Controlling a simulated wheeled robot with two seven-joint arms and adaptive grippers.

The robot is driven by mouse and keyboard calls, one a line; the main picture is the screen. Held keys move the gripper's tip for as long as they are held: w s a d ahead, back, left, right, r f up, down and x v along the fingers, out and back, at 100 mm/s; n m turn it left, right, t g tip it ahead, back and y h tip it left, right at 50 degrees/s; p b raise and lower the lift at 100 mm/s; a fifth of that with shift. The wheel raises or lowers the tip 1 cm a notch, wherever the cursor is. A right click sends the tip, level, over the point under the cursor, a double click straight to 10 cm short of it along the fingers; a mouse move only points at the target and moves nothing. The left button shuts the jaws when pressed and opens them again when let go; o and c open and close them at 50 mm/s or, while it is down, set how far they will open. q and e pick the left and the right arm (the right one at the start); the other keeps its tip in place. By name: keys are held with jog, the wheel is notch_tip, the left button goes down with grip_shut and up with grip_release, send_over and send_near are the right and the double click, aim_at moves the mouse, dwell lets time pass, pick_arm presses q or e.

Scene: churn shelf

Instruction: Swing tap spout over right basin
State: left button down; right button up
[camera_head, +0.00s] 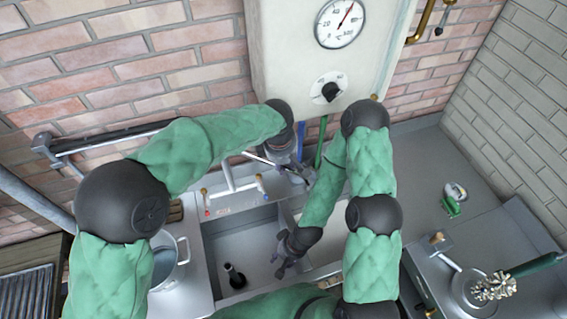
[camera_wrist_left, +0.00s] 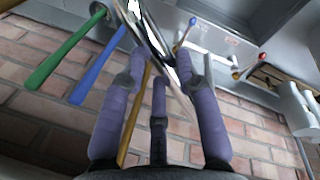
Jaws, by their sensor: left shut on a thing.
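The sink's left basin (camera_head: 240,245) is in plain view in the head view. The right basin is largely hidden by my right arm. The tap (camera_head: 230,180) stands at the back of the sink, with red and blue-tipped handles. Its thin shiny spout (camera_wrist_left: 150,35) lies between the purple fingers of my left gripper (camera_wrist_left: 160,75), which is shut on it. In the head view my left gripper (camera_head: 292,165) is at the back of the sink, right of the tap handles. My right gripper (camera_head: 282,262) hangs near the left basin's right edge; its fingers are too small to judge.
A boiler with a gauge (camera_head: 341,22) hangs above the sink. Green (camera_wrist_left: 65,52) and blue (camera_wrist_left: 98,75) rods stand close to my left gripper. The right counter (camera_head: 420,170) has free room.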

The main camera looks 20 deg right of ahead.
pick_arm(q)
jog(key=c, duration=0.9)
grip_release()
notch_tip(320, 180, up, 12)
jog(key=s+a, duration=0.1)
jog(key=shift+s+a, duration=0.35)
jog(key=shift+f, duration=0.15)
